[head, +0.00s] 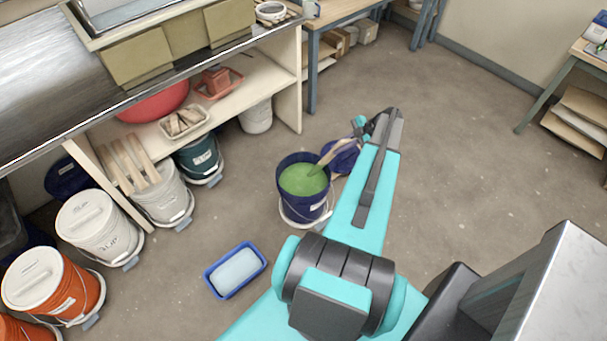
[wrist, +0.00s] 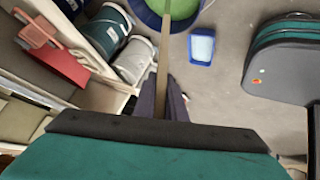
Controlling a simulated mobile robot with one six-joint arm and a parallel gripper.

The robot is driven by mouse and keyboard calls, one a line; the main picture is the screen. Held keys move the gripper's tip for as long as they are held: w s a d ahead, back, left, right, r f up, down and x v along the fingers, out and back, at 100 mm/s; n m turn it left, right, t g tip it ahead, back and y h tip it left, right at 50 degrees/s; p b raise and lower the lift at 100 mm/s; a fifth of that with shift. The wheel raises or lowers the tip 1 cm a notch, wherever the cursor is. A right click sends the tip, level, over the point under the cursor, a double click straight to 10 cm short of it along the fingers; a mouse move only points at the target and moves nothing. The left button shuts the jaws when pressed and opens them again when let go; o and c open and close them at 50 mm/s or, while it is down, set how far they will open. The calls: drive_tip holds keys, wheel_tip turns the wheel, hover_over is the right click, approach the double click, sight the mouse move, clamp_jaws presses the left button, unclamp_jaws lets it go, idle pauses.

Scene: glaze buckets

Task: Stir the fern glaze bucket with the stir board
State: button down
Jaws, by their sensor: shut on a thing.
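The fern glaze bucket (head: 290,207) is dark blue, open and filled with green glaze (head: 303,179). It stands upright on the floor, and part of it shows at the top of the wrist view (wrist: 152,20). My gripper (head: 362,134) is shut on the stir board (head: 326,159), up and to the right of the bucket in the head view. The board is tilted, with its lower end over or in the green glaze; the exact depth is hidden. The board also runs up the middle of the wrist view (wrist: 162,70) from between my fingers.
A dark blue lid (head: 342,154) lies behind the bucket. A blue tray (head: 235,270) sits on the floor at front left. White, orange and teal buckets (head: 198,158) line the shelf (head: 225,108) at left. The floor at right is open.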

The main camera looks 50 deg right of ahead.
drive_tip(key=shift+r, duration=2.25)
drive_tip(key=w+a+r+n+b, duration=0.1)
drive_tip(key=w+a+r+b, duration=0.35)
drive_tip(key=w+a, duration=0.6)
drive_tip(key=w+a+r+b, duration=0.3)
drive_tip(key=w+a+r, duration=0.2)
drive_tip(key=w+a, duration=0.55)
drive_tip(key=w+a+r+b, duration=0.1)
drive_tip(key=a+r+b, duration=0.2)
drive_tip(key=a, duration=1.3)
drive_tip(key=w+a+r+n+g+y+b, duration=0.1)
drive_tip(key=a+r+b, duration=0.2)
drive_tip(key=a, duration=1.3)
wheel_tip(320, 180, up, 2)
drive_tip(key=shift+w+a+r, duration=0.1)
drive_tip(key=shift+w+a, duration=0.2)
drive_tip(key=shift+d, duration=0.15)
